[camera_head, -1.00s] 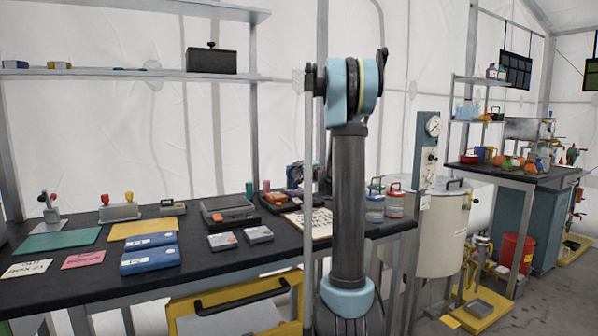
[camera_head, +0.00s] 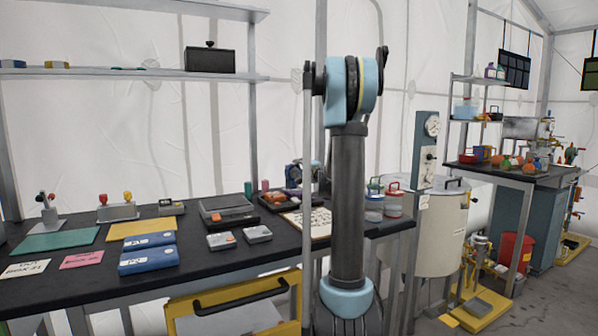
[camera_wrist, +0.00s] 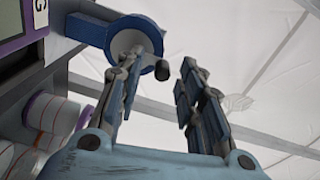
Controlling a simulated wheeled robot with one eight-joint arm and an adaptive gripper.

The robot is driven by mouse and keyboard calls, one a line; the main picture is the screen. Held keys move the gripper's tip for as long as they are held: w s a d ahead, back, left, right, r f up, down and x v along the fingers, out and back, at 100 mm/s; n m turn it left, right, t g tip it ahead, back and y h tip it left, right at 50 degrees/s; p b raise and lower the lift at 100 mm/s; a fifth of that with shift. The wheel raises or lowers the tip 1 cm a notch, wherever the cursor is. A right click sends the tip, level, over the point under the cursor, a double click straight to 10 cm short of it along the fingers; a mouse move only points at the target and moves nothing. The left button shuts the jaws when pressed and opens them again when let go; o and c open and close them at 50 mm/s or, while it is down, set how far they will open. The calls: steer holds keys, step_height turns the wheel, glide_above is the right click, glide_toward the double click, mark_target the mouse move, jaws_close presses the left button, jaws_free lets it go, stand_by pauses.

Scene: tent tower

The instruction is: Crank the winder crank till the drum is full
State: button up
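In the wrist view, a blue round drum or disc (camera_wrist: 127,38) sits on a blue mount at the top. A short crank with a dark knob (camera_wrist: 162,71) sticks out from its lower right. My gripper (camera_wrist: 163,64) is open, with one finger on each side of the knob. The left finger overlaps the drum's lower edge in the picture; I cannot tell whether it touches the crank. Light shows between the knob and the right finger. How full the drum is cannot be seen. In the head view my arm hides most of the gripper and winder.
In the wrist view, a purple-framed device (camera_wrist: 30,35) and white rolls with coloured rims (camera_wrist: 52,113) lie close on the left. In the head view, the black bench (camera_head: 85,285) holds blue boxes (camera_head: 149,261), a grey scale-like box (camera_head: 228,210) and jars (camera_head: 394,203).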

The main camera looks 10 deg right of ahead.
steer(key=v, duration=1.1)
steer(key=shift+d+f, duration=0.1)
steer(key=shift+f, duration=0.05)
